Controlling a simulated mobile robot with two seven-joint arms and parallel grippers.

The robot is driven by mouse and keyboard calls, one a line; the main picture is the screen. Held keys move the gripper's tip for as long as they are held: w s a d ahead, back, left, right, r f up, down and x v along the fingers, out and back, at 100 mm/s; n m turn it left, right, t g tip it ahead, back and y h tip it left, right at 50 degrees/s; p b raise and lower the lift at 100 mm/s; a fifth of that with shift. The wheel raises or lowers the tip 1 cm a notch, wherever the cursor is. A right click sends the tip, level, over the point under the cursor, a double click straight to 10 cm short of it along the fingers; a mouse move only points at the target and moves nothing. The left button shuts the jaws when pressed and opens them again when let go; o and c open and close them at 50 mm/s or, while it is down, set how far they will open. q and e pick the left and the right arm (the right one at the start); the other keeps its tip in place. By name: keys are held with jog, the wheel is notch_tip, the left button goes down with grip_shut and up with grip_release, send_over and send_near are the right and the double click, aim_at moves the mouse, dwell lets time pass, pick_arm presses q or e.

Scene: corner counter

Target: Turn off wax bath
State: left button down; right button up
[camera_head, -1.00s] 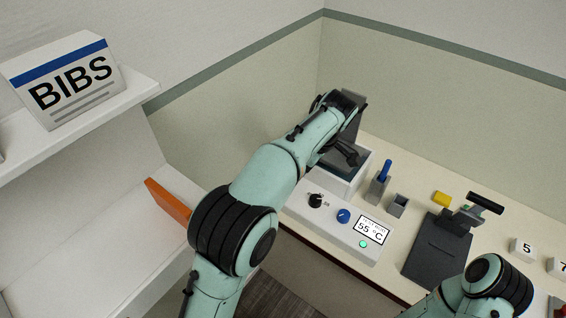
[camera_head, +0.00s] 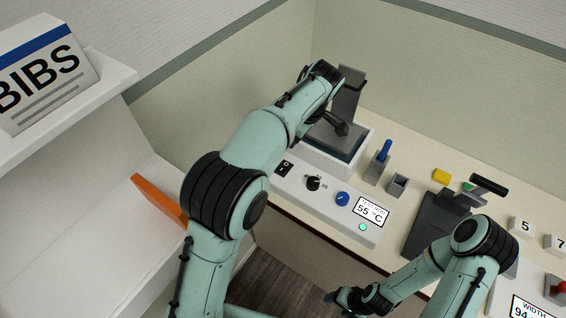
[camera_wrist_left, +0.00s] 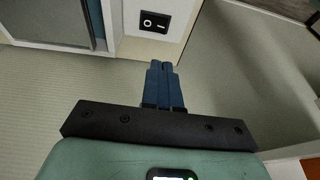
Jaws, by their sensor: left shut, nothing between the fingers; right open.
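The wax bath (camera_head: 318,158) is a white box with a dark basin and a raised grey lid (camera_head: 349,93). Its black rocker switch (camera_head: 284,167) is on the white panel, left of a black knob (camera_head: 313,183); it also shows in the left wrist view (camera_wrist_left: 155,21). Which side is pressed is too small to tell. My left gripper (camera_wrist_left: 160,66) is shut and empty, its blue fingertips just short of the switch in that picture, apparently apart from it. My own arm hides it in the head view. My right gripper (camera_head: 339,298) is open, low in front of the counter.
The panel also has a blue knob (camera_head: 342,198), a display (camera_head: 371,209) reading 55 °C and a lit green light (camera_head: 362,227). A dark grey device (camera_head: 430,225) stands to the right. An orange item (camera_head: 158,199) and a BIBS box (camera_head: 45,75) are at left.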

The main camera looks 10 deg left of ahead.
pick_arm(q)
jog(key=b, duration=0.1)
send_near(280, 170)
jog(key=x, duration=0.5)
jog(key=shift+w+a+f, duration=0.1)
jog(key=shift+a, duration=0.15)
jog(key=shift+f, duration=0.45)
pick_arm(e)
jog(key=shift+s+f, duration=0.7)
jog(key=shift+s, duration=0.2)
